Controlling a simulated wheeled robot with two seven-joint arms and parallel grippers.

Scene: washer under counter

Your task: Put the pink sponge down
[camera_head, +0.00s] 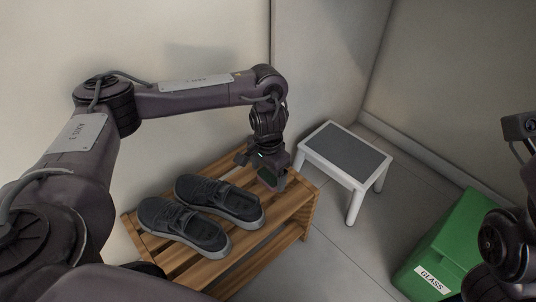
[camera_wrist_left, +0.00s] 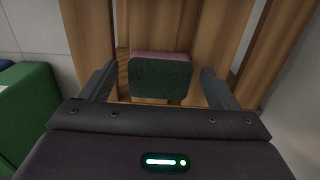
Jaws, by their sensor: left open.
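The pink sponge (camera_wrist_left: 160,78) is in the left wrist view, between the fingers of my left gripper (camera_wrist_left: 160,88). A dark green face points to the camera and a pink edge shows along its top. Gaps show between the sponge and both fingers, so the gripper is open around it. In the head view my left gripper (camera_head: 265,168) is low over the right end of the slatted wooden rack (camera_head: 307,197), with the sponge (camera_head: 269,178) partly hidden at its fingers. Whether the sponge's underside rests fully on the slats is hard to tell.
A pair of dark grey shoes (camera_head: 184,224) stands on the rack, left of the gripper. A white stool with a grey top (camera_head: 346,150) is to the right. A green bin labelled GLASS (camera_head: 455,245) is at the lower right. Walls rise behind the rack.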

